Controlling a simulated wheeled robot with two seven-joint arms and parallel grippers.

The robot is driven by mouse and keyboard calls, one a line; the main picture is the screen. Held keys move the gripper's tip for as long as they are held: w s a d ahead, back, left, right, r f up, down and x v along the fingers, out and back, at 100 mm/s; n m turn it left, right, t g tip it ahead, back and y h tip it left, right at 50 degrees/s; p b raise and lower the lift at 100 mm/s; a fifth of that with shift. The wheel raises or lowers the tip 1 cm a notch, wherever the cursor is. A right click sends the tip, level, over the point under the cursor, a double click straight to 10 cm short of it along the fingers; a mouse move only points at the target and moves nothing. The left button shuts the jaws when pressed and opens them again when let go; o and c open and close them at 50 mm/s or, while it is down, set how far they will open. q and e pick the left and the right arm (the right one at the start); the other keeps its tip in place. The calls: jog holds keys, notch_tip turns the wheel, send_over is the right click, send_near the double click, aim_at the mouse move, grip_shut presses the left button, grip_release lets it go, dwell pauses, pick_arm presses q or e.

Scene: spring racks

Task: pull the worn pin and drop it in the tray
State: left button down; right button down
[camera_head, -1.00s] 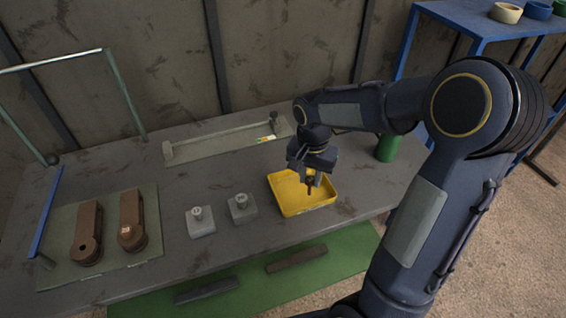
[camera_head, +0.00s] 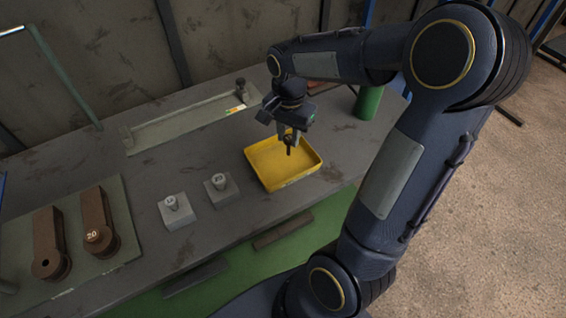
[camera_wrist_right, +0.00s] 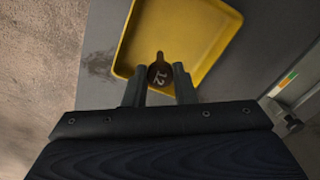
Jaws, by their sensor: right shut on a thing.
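My right gripper (camera_head: 290,133) is shut on a dark brown pin (camera_head: 290,149), which hangs from the fingers over the yellow tray (camera_head: 303,167). In the right wrist view the pin (camera_wrist_right: 160,74) has a round head marked 12 between the two fingers, with the tray (camera_wrist_right: 205,35) beneath and beyond it. The tray looks empty. Two brown link arms lie at the left: the left one (camera_head: 47,232) has a dark open hole, and the right one (camera_head: 94,212) has a round head marked 20. My left gripper is not in view.
Two grey blocks (camera_head: 176,214) (camera_head: 221,193) with upright numbered metal pins stand left of the tray. A long shallow grey holder (camera_head: 180,129) lies at the back. A green cylinder (camera_head: 368,102) stands behind the tray, near my arm.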

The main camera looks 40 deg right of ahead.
jog(key=shift+f, duration=0.15)
jog(key=c, duration=1.1)
grip_release()
notch_tip(320, 180, up, 8)
jog(key=shift+f, duration=0.1)
jog(key=s+a+f+n+t+y, duration=0.2)
jog(key=s+a+n+t, duration=0.3)
jog(key=s+a+n, duration=0.6)
jog(key=s+y, duration=0.1)
jog(key=s, duration=0.2)
jog(key=shift+s+a+f+n+t+y, duration=0.2)
jog(key=shift+s+a+n+t+y, duration=0.1)
jog(key=shift+s+y, duration=0.1)
